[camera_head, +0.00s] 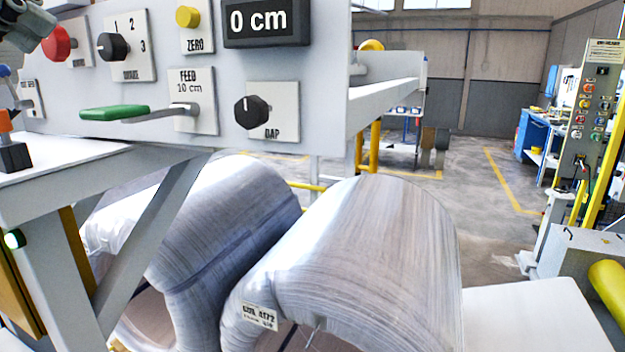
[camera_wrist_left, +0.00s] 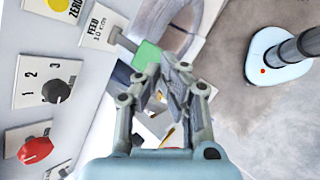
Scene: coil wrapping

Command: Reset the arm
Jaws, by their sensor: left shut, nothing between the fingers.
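My left gripper (camera_wrist_left: 163,75) is shut with nothing between its fingers, as the left wrist view shows. In the head view, part of my left gripper (camera_head: 38,24) shows at the top left corner, beside the red button (camera_head: 56,43) on the grey control panel (camera_head: 220,100). The green feed lever (camera_head: 114,113) sticks out from the panel. In the left wrist view the green lever (camera_wrist_left: 147,54) shows just beyond the fingertips; I cannot tell the exact gap. My right gripper is not in view.
Two wrapped coils (camera_head: 360,250) (camera_head: 225,215) lie below the panel. Black knobs (camera_head: 112,46) (camera_head: 252,112), a yellow button (camera_head: 187,17) and a "0 cm" display (camera_head: 264,22) are on the panel. A push-button post (camera_head: 590,110) stands at the right. Open floor lies behind.

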